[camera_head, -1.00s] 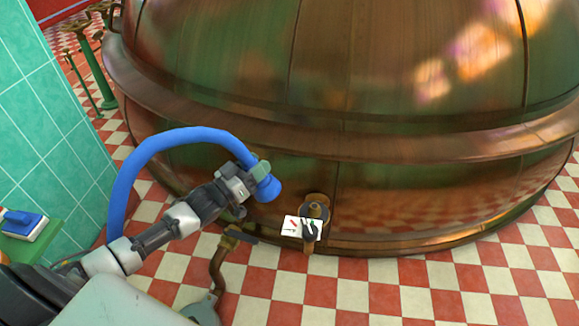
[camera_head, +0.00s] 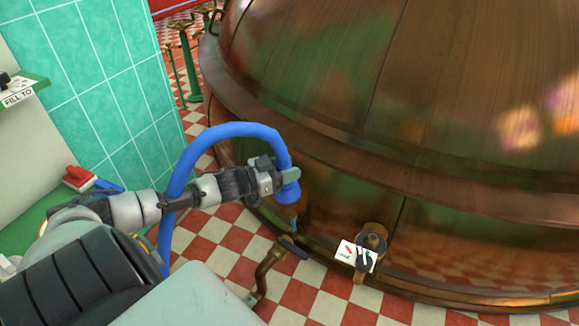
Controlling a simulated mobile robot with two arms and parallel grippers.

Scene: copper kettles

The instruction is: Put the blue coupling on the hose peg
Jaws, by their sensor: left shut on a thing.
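The blue coupling (camera_head: 287,195) is the end of a blue hose (camera_head: 232,131) that arches up and over to the left, then down behind my arm. My left gripper (camera_head: 284,178) is shut on the coupling and holds it in the air in front of the copper kettle, with its open end facing down. The gripper's fingers hide part of the coupling. I cannot make out the hose peg. My right gripper is not in view.
The copper kettle (camera_head: 420,120) fills the right. A brass valve with a sign (camera_head: 357,256) and a copper pipe (camera_head: 268,268) stand low at its front. A teal tiled wall (camera_head: 105,75) is at left, with a green shelf holding red (camera_head: 79,176) and blue brushes. Checkered floor lies between.

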